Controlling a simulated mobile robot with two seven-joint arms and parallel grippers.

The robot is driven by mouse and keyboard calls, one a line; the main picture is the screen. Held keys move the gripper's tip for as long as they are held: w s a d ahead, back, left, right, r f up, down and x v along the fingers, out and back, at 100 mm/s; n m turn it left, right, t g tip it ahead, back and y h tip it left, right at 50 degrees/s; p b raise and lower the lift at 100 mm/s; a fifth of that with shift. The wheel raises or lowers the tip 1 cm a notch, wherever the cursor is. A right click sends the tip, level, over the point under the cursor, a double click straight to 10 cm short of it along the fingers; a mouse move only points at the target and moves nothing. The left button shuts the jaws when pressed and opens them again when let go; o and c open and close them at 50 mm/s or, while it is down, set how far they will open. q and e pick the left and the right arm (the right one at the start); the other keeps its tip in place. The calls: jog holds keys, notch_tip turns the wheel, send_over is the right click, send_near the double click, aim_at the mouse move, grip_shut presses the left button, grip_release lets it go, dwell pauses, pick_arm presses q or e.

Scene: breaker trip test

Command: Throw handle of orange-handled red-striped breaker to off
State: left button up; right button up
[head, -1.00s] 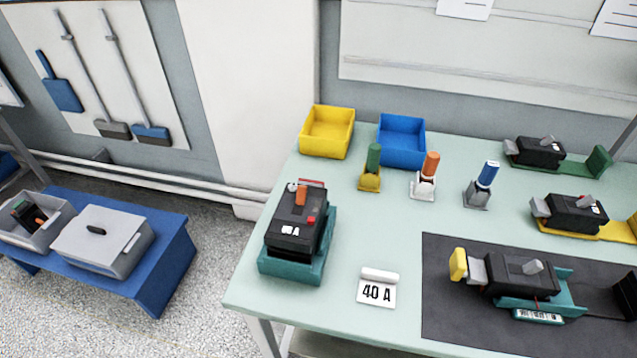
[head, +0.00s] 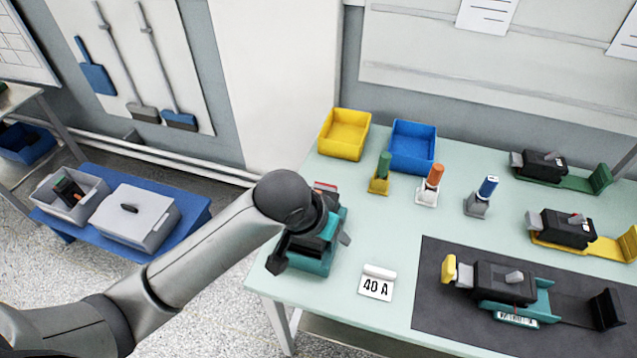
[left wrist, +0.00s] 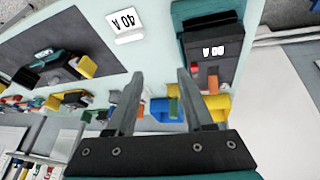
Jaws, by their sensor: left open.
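The black breaker (left wrist: 208,48) with an orange handle (left wrist: 212,83) and a red patch beside it stands in a teal base (head: 316,262) at the table's left. In the head view my left gripper (head: 310,248) is over it and hides most of it, including the handle; a red edge (head: 326,186) shows behind the wrist. In the left wrist view my left gripper (left wrist: 160,88) is open and empty. The handle is just right of its right fingertip in that picture, and appears apart from it. My right gripper is not in view.
A 40 A sign (head: 377,284) stands right of the breaker. Yellow (head: 345,133) and blue (head: 413,146) bins and several handled tools are behind. More breakers sit at the right, one on a dark mat (head: 430,310). A grey box (head: 80,205) holds another dark unit.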

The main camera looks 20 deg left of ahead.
pick_arm(q)
jog(key=w+a+r+n+y, duration=0.2)
jog(key=w+a+r, duration=0.5)
jog(key=r, duration=0.3)
jog(key=x, duration=1.5)
jog(key=shift+s+a+f+b, duration=0.15)
jog(key=shift+s+f+b, duration=0.05)
jog(key=shift+f+b, duration=0.15)
grip_shut()
